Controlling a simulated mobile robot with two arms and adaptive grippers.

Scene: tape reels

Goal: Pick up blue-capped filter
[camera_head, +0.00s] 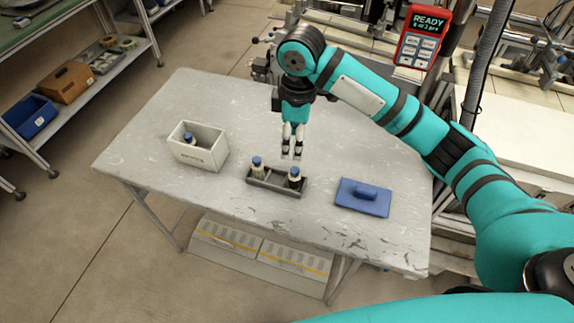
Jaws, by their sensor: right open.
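A grey rack (274,189) on the table holds two pale blue-capped filters, both upright. One filter (257,169) stands in its left part and the other filter (295,178) in its right part. A third blue cap (188,136) shows inside a white box (199,155) to the left; the walls hide most of that item. My right gripper (292,154) points down, open and empty, behind the rack and near the right filter. It appears apart from both filters. My left gripper is not in view.
A blue block or lid with a handle (362,206) lies to the right of the rack. The worn table (180,92) is clear at the back left. A shelf with a blue bin (29,116) stands far left. A red panel reading READY (418,38) is behind my right arm.

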